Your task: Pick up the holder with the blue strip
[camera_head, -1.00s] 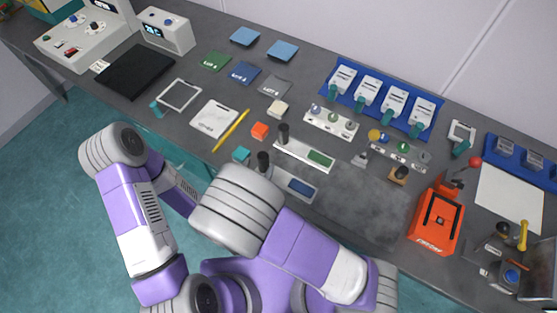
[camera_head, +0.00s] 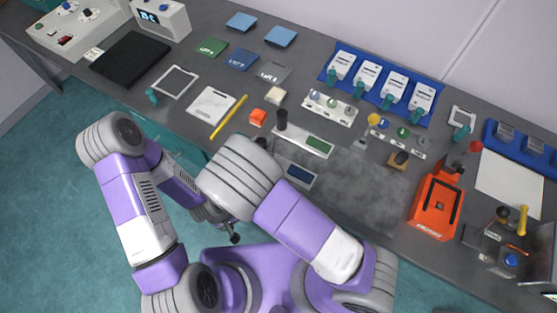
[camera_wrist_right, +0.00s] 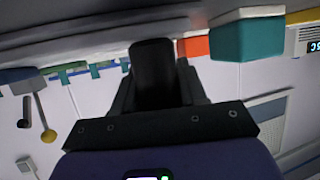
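The holder with the blue strip (camera_head: 299,174) is a white bar lying flat on the table. Its left end is hidden behind my right arm in the head view. In the right wrist view its black upright post (camera_wrist_right: 152,72) stands between the two dark fingers of my right gripper (camera_wrist_right: 156,88). The fingers are apart, one on each side of the post; a firm grip does not show. In the head view this gripper is mostly hidden by my arm. A dark tip low between my arms seems to belong to my left gripper (camera_head: 233,237); its fingers cannot be made out.
A similar holder with a green strip (camera_head: 318,145) lies just behind. An orange block (camera_head: 257,117) is nearby, and a teal block (camera_wrist_right: 248,38) is close beside my right gripper. A red-orange device (camera_head: 436,206) stands to the right. The table between is clear.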

